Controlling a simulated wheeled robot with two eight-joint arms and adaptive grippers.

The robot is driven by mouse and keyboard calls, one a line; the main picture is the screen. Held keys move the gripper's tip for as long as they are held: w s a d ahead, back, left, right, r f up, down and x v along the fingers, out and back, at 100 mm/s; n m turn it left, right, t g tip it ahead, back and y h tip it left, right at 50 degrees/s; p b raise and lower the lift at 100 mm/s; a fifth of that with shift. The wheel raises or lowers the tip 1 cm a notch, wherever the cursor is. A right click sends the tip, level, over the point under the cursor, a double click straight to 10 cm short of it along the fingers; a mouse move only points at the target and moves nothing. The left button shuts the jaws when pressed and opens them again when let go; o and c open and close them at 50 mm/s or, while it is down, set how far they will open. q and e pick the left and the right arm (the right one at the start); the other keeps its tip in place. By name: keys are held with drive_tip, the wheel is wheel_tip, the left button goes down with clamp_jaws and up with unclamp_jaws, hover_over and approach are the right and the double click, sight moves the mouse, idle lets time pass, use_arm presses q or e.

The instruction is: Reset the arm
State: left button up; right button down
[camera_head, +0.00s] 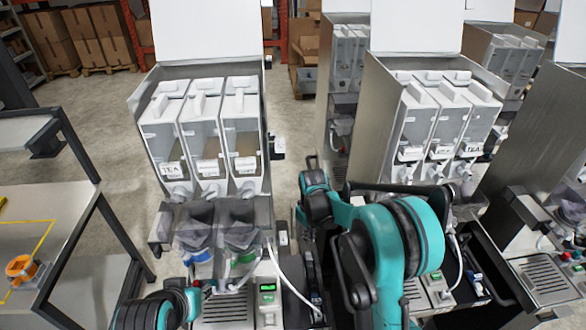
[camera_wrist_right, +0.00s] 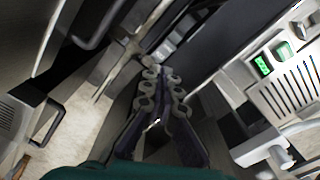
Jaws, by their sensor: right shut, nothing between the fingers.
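My right arm (camera_head: 395,240) reaches in from the bottom, bent, between the left and middle dispensers. Its hand is hard to make out among the dark links in the head view. In the right wrist view my right gripper (camera_wrist_right: 165,78) has its dark fingers with grey ringed joints drawn together. It is shut and empty, pointing into a gap beside dispenser parts. Part of my left arm (camera_head: 158,310) shows at the bottom left; its gripper is out of view.
The left dispenser (camera_head: 205,130) has three clear bins; the middle dispenser (camera_head: 435,120) stands close to my right arm. A green display (camera_wrist_right: 262,65) is at the right in the wrist view. A table (camera_head: 45,220) stands at the left. Boxes (camera_head: 90,35) are behind.

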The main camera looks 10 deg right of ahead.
drive_tip(key=s+d+r+m+t+b, duration=0.25)
drive_tip(key=s+b, duration=0.25)
drive_tip(key=s, duration=0.3)
drive_tip(key=s+d+r+m+t+b, duration=0.2)
drive_tip(key=s+r+b, duration=0.1)
drive_tip(key=s+b, duration=0.4)
drive_tip(key=s+d+f+m+t+b, duration=0.1)
drive_tip(key=s+f+t+b, duration=0.1)
drive_tip(key=s+f, duration=0.3)
drive_tip(key=shift+s+d+b, duration=0.2)
drive_tip(key=shift+s+b, duration=0.45)
drive_tip(key=shift+s, duration=1.1)
drive_tip(key=shift+m+t, duration=0.25)
